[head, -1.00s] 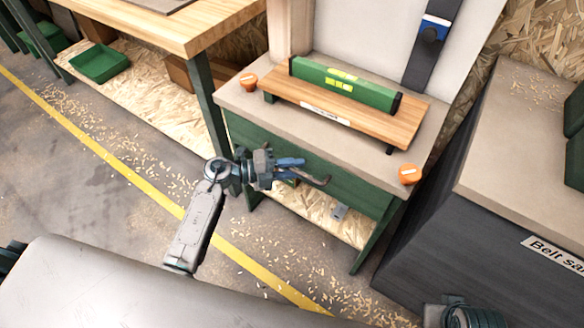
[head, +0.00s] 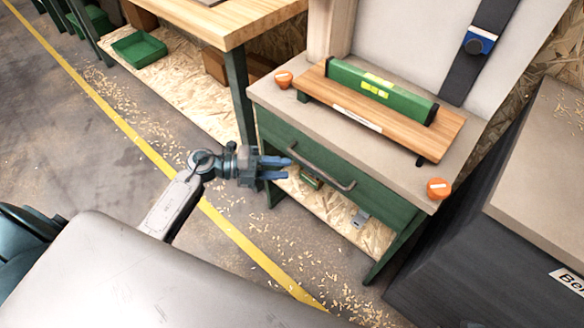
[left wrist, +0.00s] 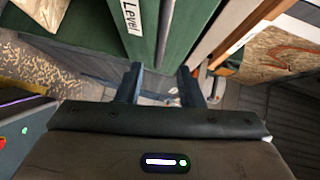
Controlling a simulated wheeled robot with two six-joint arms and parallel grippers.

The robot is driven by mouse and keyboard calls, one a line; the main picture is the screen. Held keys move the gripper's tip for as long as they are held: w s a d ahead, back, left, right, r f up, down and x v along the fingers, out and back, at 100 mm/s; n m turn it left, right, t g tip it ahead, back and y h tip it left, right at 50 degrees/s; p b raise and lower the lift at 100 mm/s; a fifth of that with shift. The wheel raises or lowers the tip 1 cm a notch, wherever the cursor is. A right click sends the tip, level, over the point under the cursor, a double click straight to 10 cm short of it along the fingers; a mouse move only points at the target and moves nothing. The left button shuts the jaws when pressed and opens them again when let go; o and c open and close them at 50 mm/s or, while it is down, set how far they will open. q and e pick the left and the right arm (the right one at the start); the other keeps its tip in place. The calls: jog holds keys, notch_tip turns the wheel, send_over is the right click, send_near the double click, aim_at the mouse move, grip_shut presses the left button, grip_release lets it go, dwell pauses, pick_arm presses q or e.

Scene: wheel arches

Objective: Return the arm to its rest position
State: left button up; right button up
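My left arm reaches in from the lower left of the head view. Its left gripper (head: 288,168) is in front of the green drawer (head: 375,190) of a small bench, at the left end of the drawer's bar handle (head: 322,172). In the left wrist view the two fingers (left wrist: 160,76) stand apart with nothing seen between them, so the gripper is open and empty. The drawer looks shut. My right gripper is in neither view now.
A green spirit level (head: 380,92) lies on a wooden stand (head: 440,142) on the bench, with orange knobs (head: 438,188) at the corners. A dark cabinet (head: 450,250) stands at right, a wooden workbench (head: 225,28) at upper left.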

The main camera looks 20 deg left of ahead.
pick_arm(q)
jog(key=shift+s+a, duration=0.1)
jog(key=shift+a, duration=0.05)
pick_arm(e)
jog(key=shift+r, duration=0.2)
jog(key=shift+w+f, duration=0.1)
